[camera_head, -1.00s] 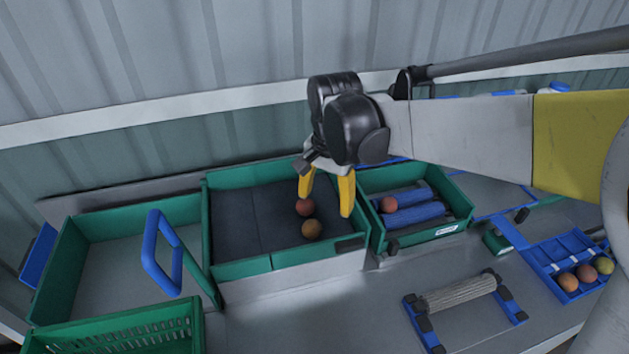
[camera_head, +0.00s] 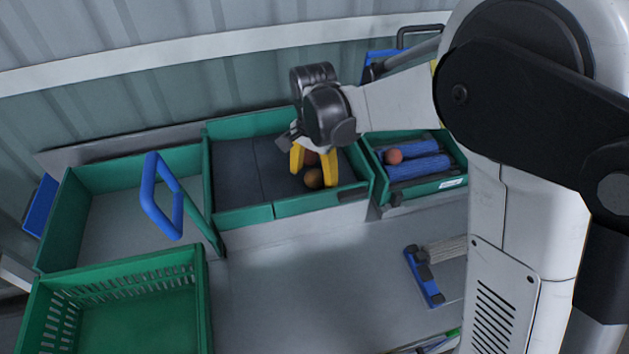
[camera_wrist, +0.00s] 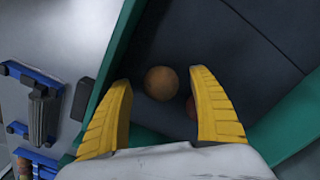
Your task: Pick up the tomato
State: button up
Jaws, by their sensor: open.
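An orange-brown tomato (camera_head: 313,179) lies in a green-walled crate (camera_head: 241,216) with a dark floor. In the wrist view, the orange-brown tomato (camera_wrist: 161,83) shows in the gap between the fingertips (camera_wrist: 160,77). I cannot tell whether a finger touches either tomato.
To the right, a green crate (camera_head: 428,190) holds blue rollers and another red tomato (camera_head: 393,156). To the left stand a green bin (camera_head: 185,158) with a blue handle (camera_head: 150,190) and a slotted green crate (camera_head: 125,270).

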notch_tip(320, 180, down, 2)
jog(key=shift+r, duration=0.1)
jog(key=c, duration=1)
notch_tip(320, 180, up, 5)
jog(key=shift+f+p, duration=0.15)
jog(key=shift+p, duration=0.75)
jog(key=d+r, duration=0.2)
jog(key=d, duration=0.1)
jog(key=s+d+r+p, duration=0.1)
jog(key=d+r, duration=0.1)
jog(key=d, duration=0.2)
jog(key=s+d+r+p, duration=0.1)
jog(key=d+r, duration=0.1)
jog(key=d, duration=0.2)
jog(key=shift+d+r, duration=0.1)
jog(key=shift+d, duration=0.15)
